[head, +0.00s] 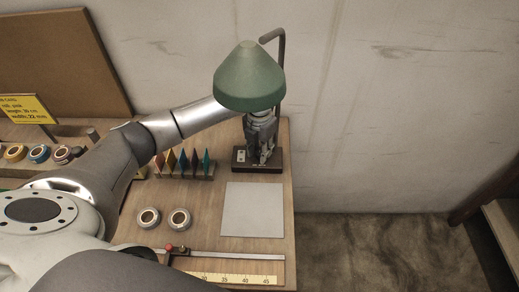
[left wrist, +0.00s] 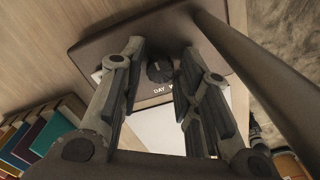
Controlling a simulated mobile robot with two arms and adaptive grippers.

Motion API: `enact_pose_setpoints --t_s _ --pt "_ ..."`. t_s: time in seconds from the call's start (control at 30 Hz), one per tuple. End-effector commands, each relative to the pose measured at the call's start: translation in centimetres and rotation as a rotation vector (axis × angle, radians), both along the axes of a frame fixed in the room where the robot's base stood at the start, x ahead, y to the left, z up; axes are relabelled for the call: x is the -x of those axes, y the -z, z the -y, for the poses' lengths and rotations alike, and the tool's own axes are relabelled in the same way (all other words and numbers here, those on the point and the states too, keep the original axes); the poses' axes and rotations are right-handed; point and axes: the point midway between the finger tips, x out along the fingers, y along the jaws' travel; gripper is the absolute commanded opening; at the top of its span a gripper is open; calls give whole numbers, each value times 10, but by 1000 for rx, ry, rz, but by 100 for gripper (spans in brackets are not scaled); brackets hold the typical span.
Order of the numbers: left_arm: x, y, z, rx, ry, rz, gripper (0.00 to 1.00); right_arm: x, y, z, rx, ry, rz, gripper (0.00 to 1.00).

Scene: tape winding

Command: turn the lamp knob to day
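The desk lamp has a green cone shade (head: 248,78) and a dark base (head: 239,166) at the far right of the table in the head view. In the left wrist view the dark round knob (left wrist: 160,72) sits on the lamp base (left wrist: 160,28), with "DAY" and part of another label beside it. My left gripper (head: 262,160) points down under the shade, over the base. In the left wrist view its fingers (left wrist: 163,60) are open, one each side of the knob, with gaps visible. Whether they reach knob height is unclear. My right gripper is out of view.
The lamp post (head: 281,70) stands close behind my gripper. A rack of coloured cards (head: 185,165) is left of the base, a grey sheet (head: 253,210) in front. Two tape rolls (head: 179,219) and a ruler (head: 225,279) lie nearer.

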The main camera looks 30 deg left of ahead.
Motion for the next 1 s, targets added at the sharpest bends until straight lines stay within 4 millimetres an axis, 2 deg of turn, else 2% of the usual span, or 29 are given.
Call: enact_pose_setpoints --t_s 0.17,0.27,0.7,0.83,1.0 --pt "0 -4 0 0 1 1 31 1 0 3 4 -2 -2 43" --pt "-1 -16 -1 -2 1 3 31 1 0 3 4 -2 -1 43" --pt "-1 -102 0 0 1 3 31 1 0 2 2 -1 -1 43" --pt "0 -115 0 -1 0 2 31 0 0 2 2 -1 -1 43" --pt "0 -120 0 0 0 0 31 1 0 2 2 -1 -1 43"
